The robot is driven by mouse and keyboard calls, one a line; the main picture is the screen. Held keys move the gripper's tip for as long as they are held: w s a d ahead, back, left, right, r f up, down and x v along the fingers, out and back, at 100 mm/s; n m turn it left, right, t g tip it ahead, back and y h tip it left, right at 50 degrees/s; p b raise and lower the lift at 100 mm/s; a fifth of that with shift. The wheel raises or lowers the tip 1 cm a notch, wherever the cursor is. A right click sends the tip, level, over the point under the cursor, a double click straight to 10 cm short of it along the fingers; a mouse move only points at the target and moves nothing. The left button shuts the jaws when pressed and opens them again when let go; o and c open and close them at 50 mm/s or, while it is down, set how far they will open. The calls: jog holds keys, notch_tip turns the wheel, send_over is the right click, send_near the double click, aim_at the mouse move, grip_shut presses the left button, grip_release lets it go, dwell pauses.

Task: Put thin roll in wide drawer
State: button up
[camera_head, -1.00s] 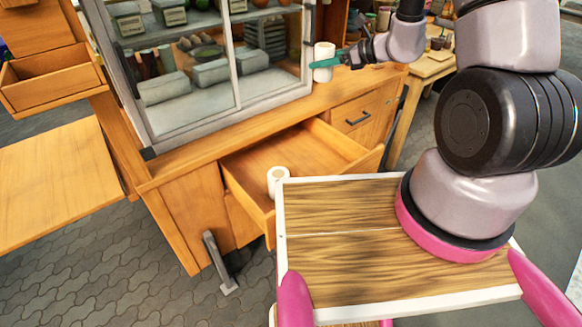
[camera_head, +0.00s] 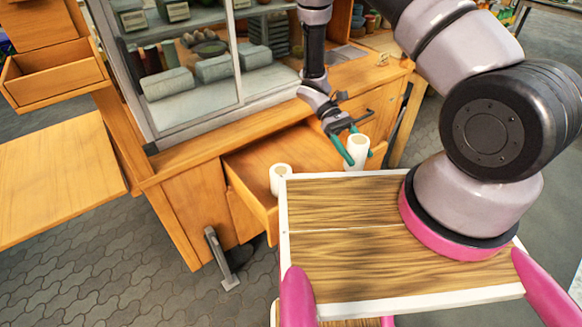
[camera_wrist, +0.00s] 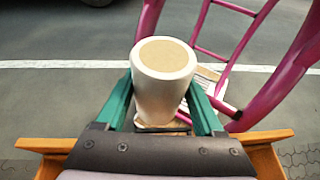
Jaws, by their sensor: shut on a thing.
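A white roll (camera_head: 358,150) is held upright between the teal fingers of my gripper (camera_head: 352,146); it also shows in the wrist view (camera_wrist: 165,75), with its pale round end towards the camera. In the head view it lies over the right end of the open wide drawer (camera_head: 290,150); its height above the drawer is hard to tell. A second white roll (camera_head: 281,180) stands upright, seemingly inside the drawer near its front left corner. My gripper is shut on the first roll. The drawer's front is partly hidden behind my base.
The wooden counter (camera_head: 205,150) carries a glass display case (camera_head: 190,70) behind the drawer. A small open wooden box (camera_head: 55,75) and a tabletop (camera_head: 55,170) are at the left. Paved floor (camera_head: 110,260) is clear at the lower left.

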jog(key=w+a+f+n+t+h, duration=0.1)
jog(key=w+f+n+t+h, duration=0.2)
jog(key=w+n+t, duration=0.55)
jog(key=w+a+f+n+t+h, duration=0.1)
jog(key=w+f+n+t+h, duration=0.2)
jog(key=w+n+t, duration=0.55)
jog(key=shift+n+t, duration=0.3)
jog(key=shift+t, duration=0.1)
jog(key=shift+w+a+f, duration=0.1)
jog(key=shift+a+f, duration=0.05)
jog(key=shift+f, duration=2.4)
jog(key=shift+w+a+f, duration=0.1)
jog(key=shift+f, duration=2.4)
jog(key=shift+f, duration=0.3)
jog(key=shift+f, duration=0.3)
jog(key=o, duration=1.3)
jog(key=shift+s, duration=0.1)
jog(key=shift+o, duration=0.2)
jog(key=shift+d+f, duration=0.1)
